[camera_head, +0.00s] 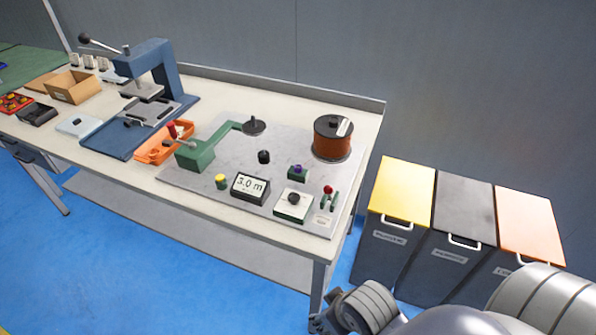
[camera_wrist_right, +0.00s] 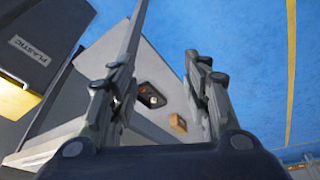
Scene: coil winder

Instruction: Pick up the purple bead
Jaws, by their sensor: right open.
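The purple bead (camera_head: 297,168) sits on top of a small green block on the grey base plate (camera_head: 222,140) of the winder, near the plate's right side. It is small, and I cannot make it out in the right wrist view. My right gripper (camera_head: 322,318) is low at the front right corner of the bench, well apart from the bead and partly cut off by the frame. In the right wrist view my right gripper (camera_wrist_right: 166,45) has its fingers spread with nothing between them. My left gripper is not in view.
A copper wire spool (camera_head: 331,138), a red-topped lever (camera_head: 328,190), a black-knobbed box (camera_head: 293,204) and a length display (camera_head: 250,187) surround the bead. Yellow, black and orange-lidded bins (camera_head: 450,203) stand right of the bench (camera_head: 240,233).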

